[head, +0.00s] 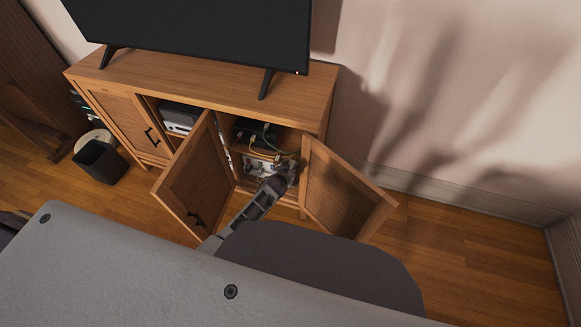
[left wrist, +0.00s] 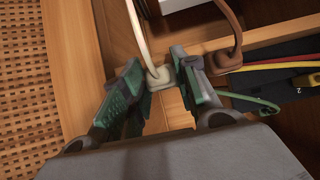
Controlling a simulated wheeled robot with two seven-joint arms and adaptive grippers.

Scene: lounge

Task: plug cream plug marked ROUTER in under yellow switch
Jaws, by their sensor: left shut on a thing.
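My left gripper (head: 284,178) reaches into the open right part of the wooden cabinet; it also shows in the left wrist view (left wrist: 172,72). Its green-padded fingers are shut on a cream plug (left wrist: 161,79), with a cream cable (left wrist: 139,32) leading up from it. No ROUTER marking can be read on the plug. I cannot make out a yellow switch in either view. A brown plug (left wrist: 228,62) with a brown cable sits just right of the fingers. My right gripper is not in view.
The cabinet's left door (head: 196,178) and right door (head: 340,190) stand open on both sides of my left arm. A black box (left wrist: 296,90) lies right of the gripper, among yellow, red and green cables (left wrist: 245,101). A television (head: 200,28) stands on top.

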